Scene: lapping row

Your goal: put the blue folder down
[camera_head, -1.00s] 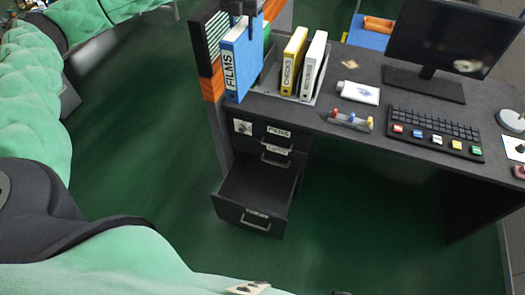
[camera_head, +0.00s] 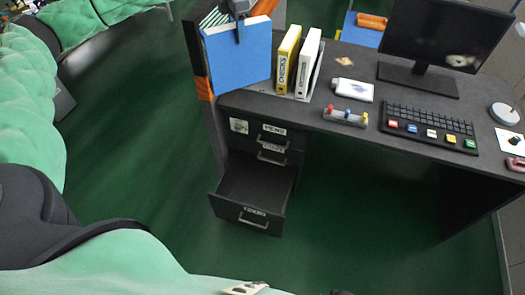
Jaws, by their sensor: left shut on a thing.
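The blue folder (camera_head: 238,58) hangs upright at the left end of the desk, its broad face turned to me. My left gripper (camera_head: 239,22) is shut on its top edge from above. The folder's spine with its label is not in view. Its lower edge is near the desk's left corner; I cannot tell whether it touches anything. My right gripper is not in view.
A yellow folder (camera_head: 286,60) and a white folder (camera_head: 308,64) stand in a grey holder right of the blue folder. The desk (camera_head: 300,112) also bears a monitor (camera_head: 446,30), a keyboard (camera_head: 432,128) and a pin rack (camera_head: 345,117). The bottom drawer (camera_head: 248,212) is open.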

